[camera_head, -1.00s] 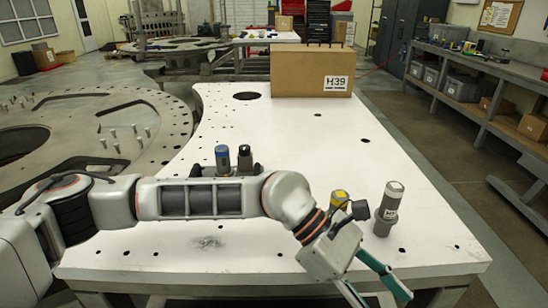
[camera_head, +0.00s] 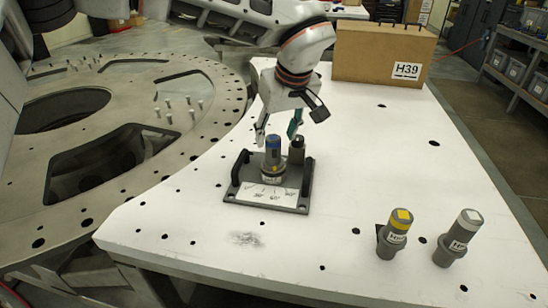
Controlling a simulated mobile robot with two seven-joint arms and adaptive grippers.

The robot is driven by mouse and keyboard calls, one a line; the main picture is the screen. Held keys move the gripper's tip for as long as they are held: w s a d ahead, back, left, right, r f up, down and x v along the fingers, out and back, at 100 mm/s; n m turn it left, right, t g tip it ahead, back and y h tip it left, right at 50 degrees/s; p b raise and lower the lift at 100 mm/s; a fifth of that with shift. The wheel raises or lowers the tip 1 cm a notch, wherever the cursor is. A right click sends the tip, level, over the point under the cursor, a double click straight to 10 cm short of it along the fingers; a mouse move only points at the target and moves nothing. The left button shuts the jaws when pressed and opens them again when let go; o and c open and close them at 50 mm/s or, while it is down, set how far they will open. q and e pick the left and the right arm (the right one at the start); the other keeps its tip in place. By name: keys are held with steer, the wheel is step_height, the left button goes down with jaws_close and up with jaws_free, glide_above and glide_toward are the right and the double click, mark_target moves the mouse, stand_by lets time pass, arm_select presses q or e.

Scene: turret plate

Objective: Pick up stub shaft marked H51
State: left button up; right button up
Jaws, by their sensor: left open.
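Several stub shafts are in view. A blue-topped shaft (camera_head: 273,158) and a dark-topped shaft (camera_head: 297,152) stand in a dark grey holder with two handles (camera_head: 230,196). A yellow-topped shaft (camera_head: 394,234) and a white-topped shaft (camera_head: 458,238) stand on the white plate at the front right. Their labels begin with H, but the digits are too small to read, so I cannot tell which one is H51. My left gripper (camera_head: 277,130) is open and points down, its fingers just above and behind the blue-topped shaft. My right gripper is out of view.
The white turret plate (camera_head: 330,240) has small holes and is clear between the holder and the front-right shafts. A cardboard box marked H39 (camera_head: 370,55) stands at the back. A large metal ring (camera_head: 215,110) lies to the left.

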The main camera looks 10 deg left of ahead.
mark_target(275, 139)
arm_select(q)
steer(key=x, duration=0.6)
steer(key=shift+w+a+p, duration=0.1)
steer(key=shift+w+p, duration=0.25)
steer(key=shift+w, duration=0.1)
steer(key=shift+r, duration=0.1)
jaws_close()
